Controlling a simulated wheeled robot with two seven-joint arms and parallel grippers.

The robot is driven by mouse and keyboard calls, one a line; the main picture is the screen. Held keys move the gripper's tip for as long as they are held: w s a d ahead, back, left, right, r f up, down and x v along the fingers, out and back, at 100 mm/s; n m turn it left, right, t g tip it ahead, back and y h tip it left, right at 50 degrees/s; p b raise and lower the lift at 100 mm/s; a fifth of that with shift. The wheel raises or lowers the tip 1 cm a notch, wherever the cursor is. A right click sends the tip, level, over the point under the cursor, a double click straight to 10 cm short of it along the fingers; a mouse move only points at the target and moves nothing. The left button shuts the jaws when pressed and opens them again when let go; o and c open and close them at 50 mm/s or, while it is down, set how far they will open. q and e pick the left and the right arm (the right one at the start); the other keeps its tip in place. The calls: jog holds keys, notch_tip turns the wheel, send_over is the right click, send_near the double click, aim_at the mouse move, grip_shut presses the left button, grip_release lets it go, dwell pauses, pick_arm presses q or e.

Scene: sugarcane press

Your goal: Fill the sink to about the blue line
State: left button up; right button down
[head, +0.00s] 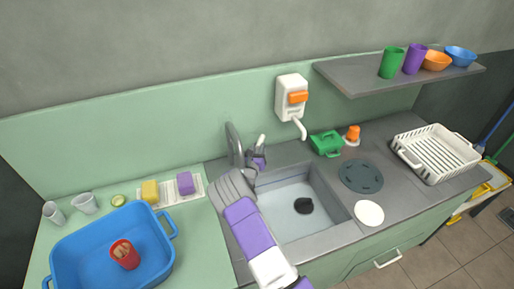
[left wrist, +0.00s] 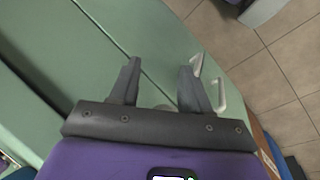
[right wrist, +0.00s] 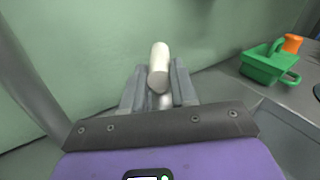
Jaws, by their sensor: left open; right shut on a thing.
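The grey sink (head: 335,205) is set in the counter. Its basin floor looks pale bluish; I cannot tell whether water covers it. A dark round thing (head: 303,205), drain or plug, shows in it. I cannot make out a blue line. The grey tap (head: 234,143) rises behind the sink's left side. My right gripper (head: 259,154) is shut on the white tap handle (head: 262,140); in the right wrist view the handle (right wrist: 159,65) stands between the fingers. My left gripper (left wrist: 160,85) is open and empty in front of the green cabinet; the head view does not show it.
A blue tub (head: 75,250) with a red cup (head: 125,254) stands at left, near yellow and purple sponges (head: 185,183). A white soap dispenser (head: 291,92) hangs on the wall. A green caddy (head: 326,143), white plate (head: 369,213) and dish rack (head: 436,153) occupy the right counter.

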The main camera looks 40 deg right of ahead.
jog(key=c, duration=0.9)
grip_release()
jog(key=shift+w, duration=0.1)
